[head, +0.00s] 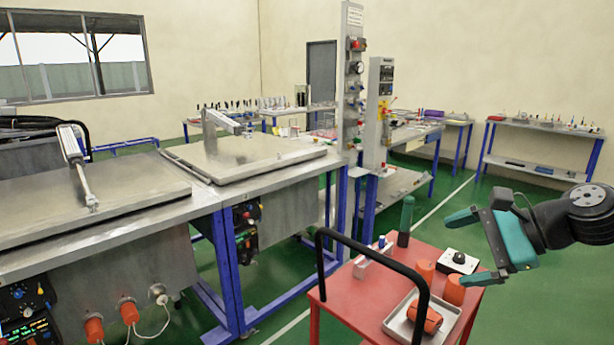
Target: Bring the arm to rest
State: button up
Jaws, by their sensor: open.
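My gripper (474,247) is at the right side of the head view, with teal jaws parted and nothing between them. It points left and hangs above the right part of a red cart (343,307). My dark arm comes in from the right edge. The lower jaw appears close to an orange cylinder (454,290) on the cart, but I cannot tell whether they touch.
The cart carries a metal tray (393,322) with an orange piece, a dark green cylinder (406,221) and a black handle (372,258). Metal lidded benches (245,152) stand left. A control post (378,115) rises behind. Green floor (560,310) is free right.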

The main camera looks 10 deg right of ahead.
jog(key=s+a+r+n+g+h, duration=0.2)
jog(key=s+a+n+g+h, duration=0.3)
jog(key=s+a+n, duration=1.1)
jog(key=s+n+g, duration=0.1)
jog(key=s+n, duration=0.1)
jog(key=n, duration=0.6)
jog(key=shift+s, duration=0.3)
jog(key=shift+a+r, duration=0.1)
